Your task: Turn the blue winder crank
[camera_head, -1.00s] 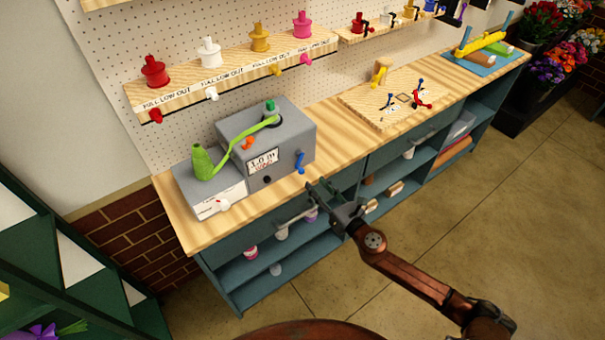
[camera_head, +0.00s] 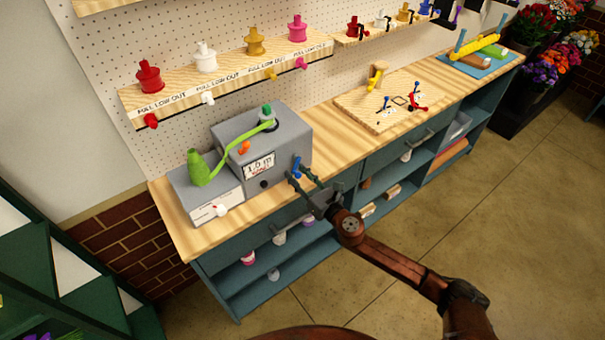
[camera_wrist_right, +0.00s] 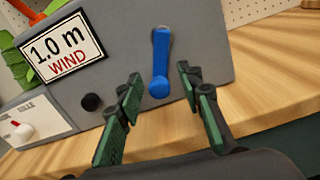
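The blue winder crank (camera_head: 296,167) is on the front face of the grey winder box (camera_head: 290,136), near its right edge. In the right wrist view the crank (camera_wrist_right: 160,65) hangs down, with its rounded blue knob at the lower end. My right gripper (camera_head: 304,180) is open in front of the crank. In the right wrist view its two green-padded fingers (camera_wrist_right: 158,95) stand on either side of the knob, with visible space on both sides. Whether the knob lies between the fingertips in depth is hard to tell. My left gripper is not in view.
A "1.0 m WIND" label (camera_wrist_right: 61,49) and a black knob (camera_wrist_right: 93,102) are left of the crank. The wooden bench top (camera_head: 334,140) is clear to the right; a tool board (camera_head: 372,118) lies farther along.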

